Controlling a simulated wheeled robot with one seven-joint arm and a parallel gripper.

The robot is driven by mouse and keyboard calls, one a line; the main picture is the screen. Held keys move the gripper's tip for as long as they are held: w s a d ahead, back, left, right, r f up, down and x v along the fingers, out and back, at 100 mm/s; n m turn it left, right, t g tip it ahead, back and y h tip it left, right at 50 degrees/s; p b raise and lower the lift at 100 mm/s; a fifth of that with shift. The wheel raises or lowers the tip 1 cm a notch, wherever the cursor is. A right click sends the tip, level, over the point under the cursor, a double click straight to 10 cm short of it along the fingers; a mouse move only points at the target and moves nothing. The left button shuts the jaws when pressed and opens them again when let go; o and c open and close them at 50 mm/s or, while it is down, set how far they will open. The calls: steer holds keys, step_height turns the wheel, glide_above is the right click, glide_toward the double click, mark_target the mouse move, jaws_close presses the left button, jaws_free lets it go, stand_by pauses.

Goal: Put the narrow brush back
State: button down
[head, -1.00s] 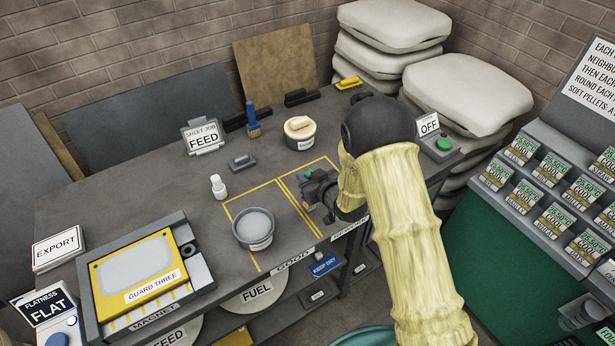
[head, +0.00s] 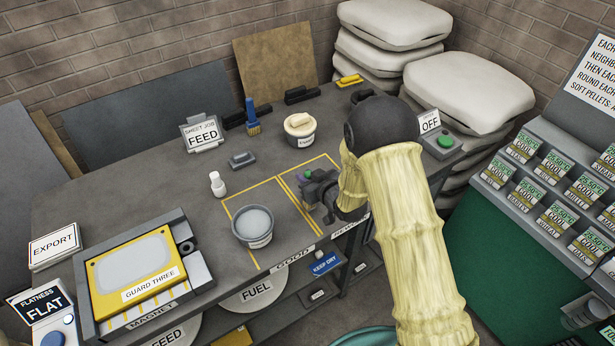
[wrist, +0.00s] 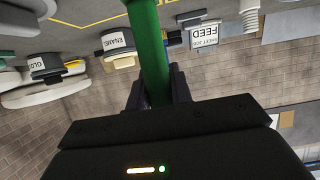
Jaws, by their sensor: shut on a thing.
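My gripper (head: 310,186) is over the front right of the bench, at the yellow-outlined areas. It is shut on a green handle (wrist: 152,55), which runs up through the middle of the wrist view; only a small green part (head: 306,176) shows in the head view. Its bristle end is hidden, so I cannot tell its width. A blue-handled brush (head: 251,110) with tan bristles stands upright by a dark holder at the back of the bench. A yellow piece (head: 348,80) rests at the back right corner.
A lidded enamel pot (head: 300,137), a grey bowl (head: 253,228), a white bottle (head: 217,185) and a grey block (head: 242,160) stand on the bench. Another dark holder (head: 302,95) is along the back. White sacks (head: 455,90) are stacked at the right.

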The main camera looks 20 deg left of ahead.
steer(key=shift+f+b, duration=0.15)
steer(key=shift+b, duration=0.25)
stand_by(0.4)
jaws_free()
stand_by(0.5)
steer(key=shift+d, duration=0.1)
steer(key=s+d+b, duration=0.2)
steer(key=s+d, duration=0.4)
steer(key=shift+d, duration=0.35)
stand_by(1.2)
steer(key=shift+w, duration=0.1)
stand_by(0.4)
